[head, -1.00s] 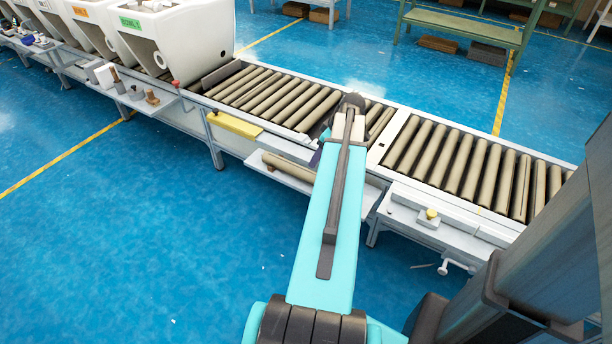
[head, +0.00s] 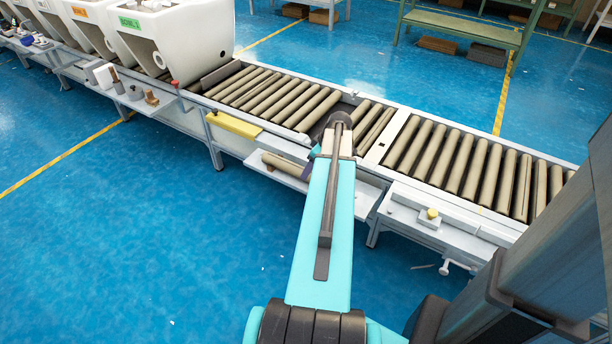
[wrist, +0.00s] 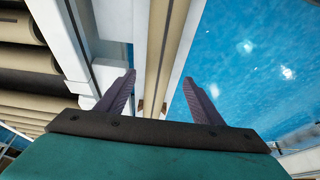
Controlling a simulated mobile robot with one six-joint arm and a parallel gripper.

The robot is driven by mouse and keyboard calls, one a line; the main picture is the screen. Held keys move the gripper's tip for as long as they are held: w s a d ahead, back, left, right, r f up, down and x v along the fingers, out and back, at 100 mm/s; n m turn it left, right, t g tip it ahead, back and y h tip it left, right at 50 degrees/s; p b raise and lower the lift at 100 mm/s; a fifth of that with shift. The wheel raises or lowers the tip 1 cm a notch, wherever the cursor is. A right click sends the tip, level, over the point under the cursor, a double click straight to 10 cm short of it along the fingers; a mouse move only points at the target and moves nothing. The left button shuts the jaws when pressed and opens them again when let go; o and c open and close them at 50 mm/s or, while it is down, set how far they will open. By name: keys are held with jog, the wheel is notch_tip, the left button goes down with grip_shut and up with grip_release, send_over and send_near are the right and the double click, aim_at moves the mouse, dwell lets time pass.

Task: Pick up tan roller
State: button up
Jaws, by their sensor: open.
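A loose tan roller (head: 281,164) lies on the narrow side shelf (head: 345,187) along the near side of the conveyor in the head view. My arm hides its right part there. In the wrist view the tan roller (wrist: 166,45) runs lengthwise up the picture, between the lines of my two purple fingers. My gripper (wrist: 159,77) is open, with one finger toward each side of the roller, and nothing is held. I cannot tell how far above the roller the fingertips are.
The conveyor (head: 375,152) holds rows of similar tan rollers, with a gap in the row near my arm. A yellow plate (head: 234,124) sits on its near side. Blue floor (head: 150,250) in front is open.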

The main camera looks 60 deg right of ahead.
jog(key=shift+f, duration=0.1)
jog(key=shift+b+x, duration=0.45)
jog(key=shift+x, duration=2.05)
jog(key=shift+w+d, duration=0.1)
jog(key=shift+d, duration=0.05)
grip_shut()
